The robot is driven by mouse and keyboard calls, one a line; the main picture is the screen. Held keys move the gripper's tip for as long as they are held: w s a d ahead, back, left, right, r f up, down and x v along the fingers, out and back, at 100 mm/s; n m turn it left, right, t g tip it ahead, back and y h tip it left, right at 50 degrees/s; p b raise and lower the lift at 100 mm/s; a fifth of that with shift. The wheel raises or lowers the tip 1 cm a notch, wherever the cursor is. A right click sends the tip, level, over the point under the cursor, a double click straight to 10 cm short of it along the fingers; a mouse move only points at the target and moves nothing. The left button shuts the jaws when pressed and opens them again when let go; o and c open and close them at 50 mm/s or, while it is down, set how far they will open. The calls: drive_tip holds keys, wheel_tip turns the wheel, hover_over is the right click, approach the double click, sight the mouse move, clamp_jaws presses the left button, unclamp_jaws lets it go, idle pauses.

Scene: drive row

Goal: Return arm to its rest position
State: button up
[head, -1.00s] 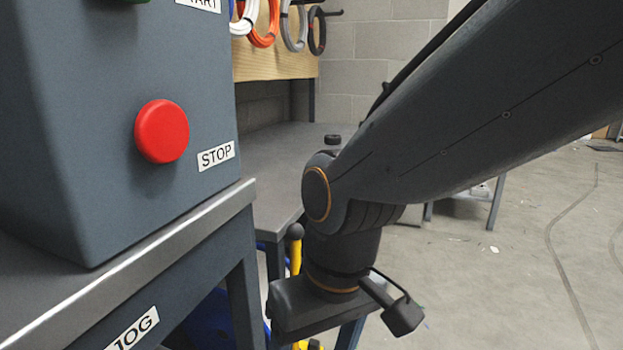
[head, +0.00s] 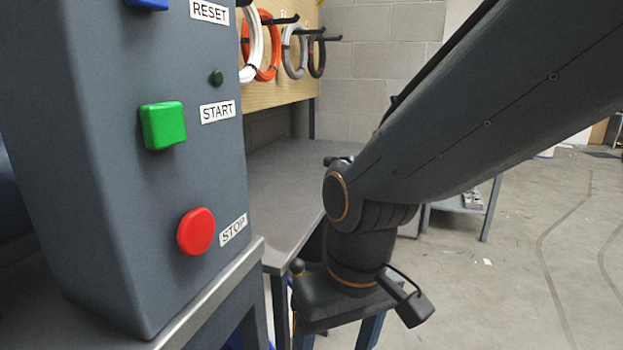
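My arm reaches in from the upper right of the head view and bends down at its wrist. My gripper (head: 345,305) hangs at the lower middle, to the right of the grey control box and apart from it. The gripper's body hides its fingers, so its opening does not show. I see nothing held in it.
The control box (head: 100,200) stands close on the left, with a green START button (head: 163,125), a red STOP button (head: 196,231) and a blue RESET button (head: 147,3). A grey bench (head: 275,185) runs behind the arm. Open floor (head: 510,250) lies to the right.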

drive_tip(key=s+d+r+m+p, duration=0.1)
drive_tip(key=d+r+m+p, duration=0.1)
drive_tip(key=d+r+p, duration=0.6)
drive_tip(key=s+d+r+m+h+p, duration=0.1)
drive_tip(key=d+r+m+p, duration=0.1)
drive_tip(key=d+r+p, duration=0.6)
wheel_tip(320, 180, up, 5)
drive_tip(key=p, duration=1)
drive_tip(key=shift+m, duration=0.4)
